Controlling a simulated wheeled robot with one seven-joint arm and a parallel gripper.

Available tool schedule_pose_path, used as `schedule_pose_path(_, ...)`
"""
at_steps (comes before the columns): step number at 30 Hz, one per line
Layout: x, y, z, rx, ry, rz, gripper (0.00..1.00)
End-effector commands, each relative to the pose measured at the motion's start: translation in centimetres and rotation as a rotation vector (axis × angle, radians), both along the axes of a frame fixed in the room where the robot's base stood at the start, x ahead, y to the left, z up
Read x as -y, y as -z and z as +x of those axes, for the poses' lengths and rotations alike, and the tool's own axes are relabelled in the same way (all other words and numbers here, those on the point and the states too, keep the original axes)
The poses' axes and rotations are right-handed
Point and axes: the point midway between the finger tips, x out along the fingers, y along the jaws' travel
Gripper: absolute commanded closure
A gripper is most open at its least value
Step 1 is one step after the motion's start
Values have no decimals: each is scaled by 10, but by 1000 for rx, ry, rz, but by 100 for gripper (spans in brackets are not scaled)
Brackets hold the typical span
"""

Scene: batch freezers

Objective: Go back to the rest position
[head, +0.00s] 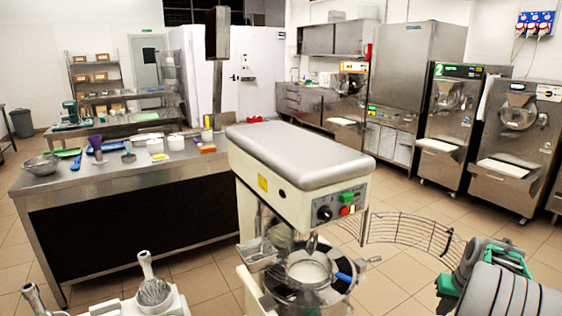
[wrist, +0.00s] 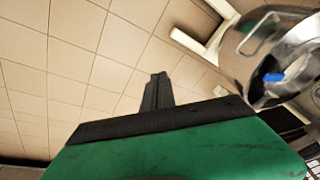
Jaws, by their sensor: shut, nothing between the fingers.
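My gripper (wrist: 157,92) shows in the wrist view, with its dark fingers together and nothing between them. It points over bare tiled floor and touches nothing that I can see. In the head view my grey and green arm (head: 490,275) is at the bottom right. The fingertips do not show clearly there.
A large mixer (head: 300,160) stands close in front, with a steel bowl (head: 308,270) and an open wire guard (head: 405,232) reaching towards my arm. The bowl (wrist: 262,60) also shows in the wrist view. A steel counter (head: 110,180) is at left. Batch freezers (head: 445,130) line the right. Tiled floor between is clear.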

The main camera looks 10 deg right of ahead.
Motion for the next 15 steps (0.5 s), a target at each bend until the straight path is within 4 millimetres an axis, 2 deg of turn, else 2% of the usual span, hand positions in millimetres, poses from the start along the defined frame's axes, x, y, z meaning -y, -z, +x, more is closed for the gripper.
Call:
schedule_pose_path(1,-29,10,-27,-59,83,51,100)
schedule_pose_path(2,-50,14,-39,-95,121,74,100)
schedule_pose_path(4,-104,18,-66,-173,176,107,100)
schedule_pose_path(5,-128,17,-76,-200,184,112,100)
schedule_pose_path(6,-161,14,-90,-234,177,111,100)
schedule_pose_path(9,-237,4,-120,-282,90,75,100)
schedule_pose_path(12,-295,-10,-137,-267,-36,21,100)
schedule_pose_path(14,-325,-21,-139,-227,-130,-14,100)
schedule_pose_path(15,-343,-33,-134,-183,-196,-39,100)
